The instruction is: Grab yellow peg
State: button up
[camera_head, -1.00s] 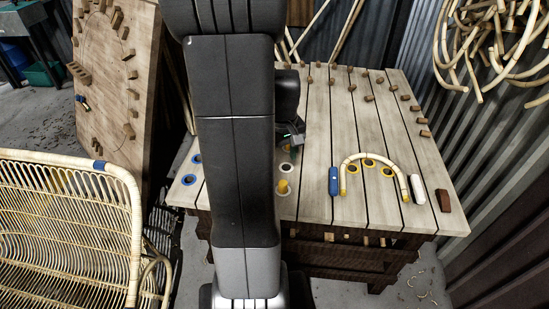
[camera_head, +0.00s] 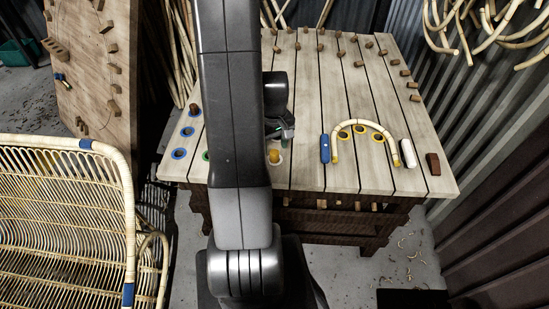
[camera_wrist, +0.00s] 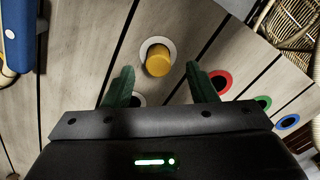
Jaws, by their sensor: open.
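The yellow peg (camera_head: 274,156) stands upright in a white-ringed hole near the front edge of the slatted wooden table (camera_head: 309,110). The wrist view shows the peg (camera_wrist: 158,61) just beyond my gripper (camera_wrist: 158,78), roughly centred between its two green fingers. The fingers are spread apart and empty, and I see no contact with the peg. In the head view my gripper (camera_head: 281,130) is just behind the peg, partly hidden by my arm.
A blue block (camera_head: 325,149) and a bent rattan piece (camera_head: 362,124) around yellow-ringed holes lie to the right, with a white block (camera_head: 408,153) and a brown block (camera_head: 433,164). Several wooden pegs stand toward the back. A rattan chair (camera_head: 65,210) stands at the left.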

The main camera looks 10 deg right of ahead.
aim_at(274, 152)
jog(key=shift+d+f, duration=0.1)
jog(key=shift+f, duration=1.85)
jog(key=c, duration=1.1)
jog(key=shift+o, duration=0.2)
jog(key=shift+w+r, duration=0.1)
jog(key=shift+r, duration=0.05)
